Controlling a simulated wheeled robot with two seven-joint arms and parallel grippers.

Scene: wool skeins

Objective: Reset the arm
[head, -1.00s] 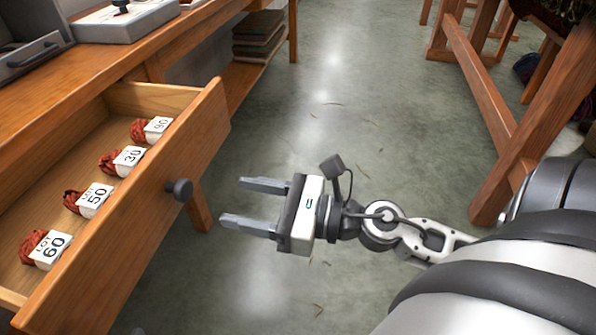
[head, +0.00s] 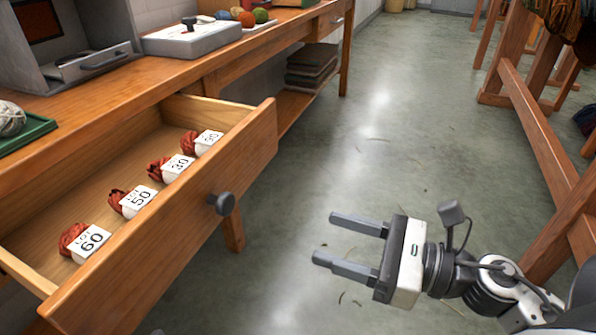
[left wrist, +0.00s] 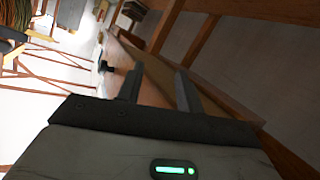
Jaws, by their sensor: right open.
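My right gripper (head: 327,238) is open and empty in the head view, above the floor and to the right of the drawer, touching nothing. The open drawer (head: 190,225) with a dark knob (head: 222,203) holds red wool skeins with white labels: the 60 skein (head: 73,238), the 50 skein (head: 120,200), the 30 skein (head: 160,169) and a farthest skein (head: 189,143) whose number is hard to read.
The wooden bench (head: 100,88) carries a grey device (head: 195,40), a green tray (head: 35,131) with pale wool and several coloured balls. Stacked boards (head: 311,68) lie on its lower shelf. A wooden frame (head: 540,120) stands at the right. The floor between is clear.

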